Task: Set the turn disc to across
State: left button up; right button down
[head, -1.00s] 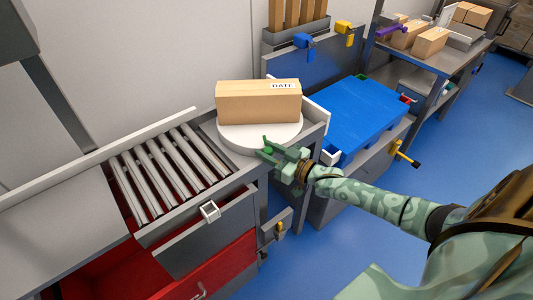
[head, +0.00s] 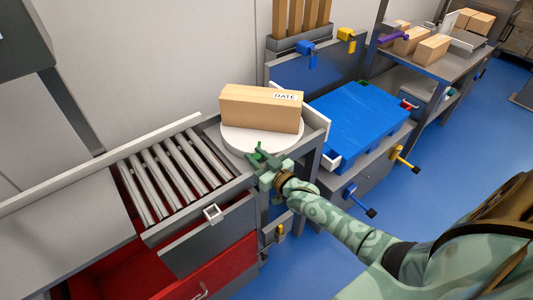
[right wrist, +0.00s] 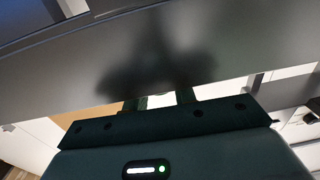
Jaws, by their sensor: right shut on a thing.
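The turn disc (head: 233,139) is a white round plate at the right end of the roller track, with a cardboard box (head: 258,109) labelled DATE lying on it. The box runs left to right, its right end slightly nearer me. My right gripper (head: 259,154) is at the disc's near edge, shut on the disc's edge or a grip there; the fingers hide which. In the right wrist view, the two dark fingers (right wrist: 159,100) have a pale strip between them, below a shadowed grey panel. My left gripper is not in view.
The metal roller track (head: 170,172) lies left of the disc. A blue slatted platform (head: 358,122) stands to the right, past a pale raised edge.

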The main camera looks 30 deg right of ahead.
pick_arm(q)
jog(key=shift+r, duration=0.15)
pick_arm(e)
jog(key=shift+w+a+m+h, duration=0.25)
jog(key=shift+m+h, duration=0.05)
jog(key=shift+h, duration=0.2)
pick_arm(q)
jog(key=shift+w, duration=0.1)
pick_arm(e)
jog(key=c, duration=1.5)
grip_release()
jog(key=shift+s, duration=0.1)
